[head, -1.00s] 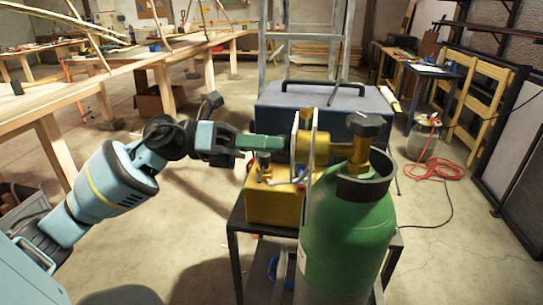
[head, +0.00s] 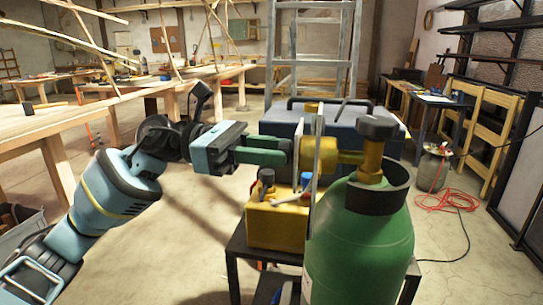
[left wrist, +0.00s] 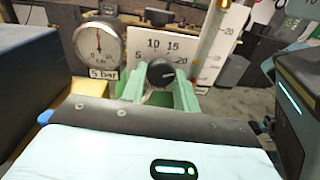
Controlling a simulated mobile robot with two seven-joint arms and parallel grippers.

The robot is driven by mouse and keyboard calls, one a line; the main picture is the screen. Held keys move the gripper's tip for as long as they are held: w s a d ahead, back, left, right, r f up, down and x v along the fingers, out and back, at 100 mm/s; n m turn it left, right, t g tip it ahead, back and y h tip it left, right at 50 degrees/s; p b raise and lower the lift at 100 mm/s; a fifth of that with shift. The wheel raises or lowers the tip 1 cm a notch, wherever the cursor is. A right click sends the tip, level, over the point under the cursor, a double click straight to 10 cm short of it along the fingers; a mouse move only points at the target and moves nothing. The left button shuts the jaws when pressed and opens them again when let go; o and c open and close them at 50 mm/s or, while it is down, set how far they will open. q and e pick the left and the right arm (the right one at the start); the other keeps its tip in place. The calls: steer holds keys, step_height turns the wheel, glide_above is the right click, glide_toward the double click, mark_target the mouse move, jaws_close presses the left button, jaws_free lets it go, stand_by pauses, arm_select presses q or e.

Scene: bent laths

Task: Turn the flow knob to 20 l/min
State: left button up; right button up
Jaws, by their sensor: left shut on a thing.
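The flow knob (left wrist: 160,72) is a round black knob on a white dial plate (left wrist: 152,46) marked 5, 10, 15 and 20 in the left wrist view. Its pale mark points right, to about the 20 side; the exact reading is too small to tell. My left gripper (left wrist: 158,84) has its green fingers on either side of the knob and is shut on it. In the head view, my left gripper (head: 287,152) reaches right to the regulator beside the green gas cylinder (head: 358,245); the knob is hidden there. My right gripper is not in view.
A round pressure gauge (left wrist: 98,46) with a 5 bar label is left of the dial. A white scale (left wrist: 226,38) stands to the right. In the head view, a yellow box (head: 278,225) sits below my gripper and a blue case (head: 350,133) behind.

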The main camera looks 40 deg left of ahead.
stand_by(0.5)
arm_select(q)
steer(key=o, duration=1)
steer(key=shift+c, duration=0.2)
steer(key=b+v, duration=0.1)
steer(key=v, duration=0.7)
steer(key=shift+d, duration=0.1)
